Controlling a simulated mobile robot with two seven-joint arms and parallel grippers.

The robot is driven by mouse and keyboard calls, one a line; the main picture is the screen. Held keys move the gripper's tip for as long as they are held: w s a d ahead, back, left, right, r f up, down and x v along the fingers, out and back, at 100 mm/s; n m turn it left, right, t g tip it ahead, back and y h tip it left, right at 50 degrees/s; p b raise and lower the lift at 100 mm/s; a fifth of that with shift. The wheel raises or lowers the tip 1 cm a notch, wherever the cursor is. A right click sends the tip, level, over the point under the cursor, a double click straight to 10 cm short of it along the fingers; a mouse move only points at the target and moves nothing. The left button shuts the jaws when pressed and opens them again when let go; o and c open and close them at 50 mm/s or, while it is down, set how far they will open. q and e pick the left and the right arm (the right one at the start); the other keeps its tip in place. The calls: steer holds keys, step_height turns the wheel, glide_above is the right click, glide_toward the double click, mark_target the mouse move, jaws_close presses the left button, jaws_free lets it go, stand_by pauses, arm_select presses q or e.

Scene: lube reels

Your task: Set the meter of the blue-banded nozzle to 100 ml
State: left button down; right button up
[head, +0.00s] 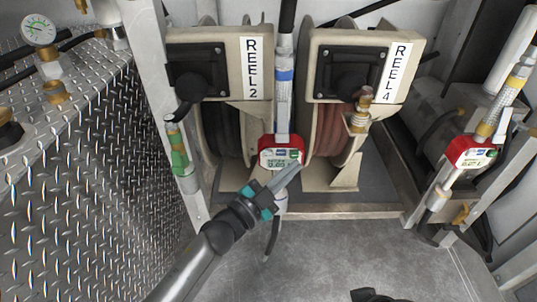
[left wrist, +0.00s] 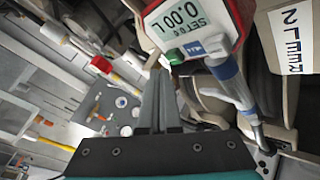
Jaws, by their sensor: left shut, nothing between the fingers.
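The blue-banded nozzle (head: 285,75) hangs upright between two reels. Its red meter (head: 281,140) has a display facing me.
The reels labelled REEL 2 (head: 215,65) and REEL 4 (head: 345,65) stand on either side. A yellow-banded nozzle with another red meter (head: 471,152) is at right, and a green-banded nozzle (head: 178,150) at left. The floor (head: 340,245) in front is mostly clear.

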arm_select(q)
steer(key=shift+w, duration=0.1)
steer(key=shift+w, duration=0.35)
steer(key=shift+w, duration=0.75)
stand_by(1.1)
stand_by(0.5)
steer(key=shift+s+p, duration=0.4)
steer(key=shift+s, duration=0.8)
steer(key=s+p, duration=0.2)
steer(key=s, duration=0.3)
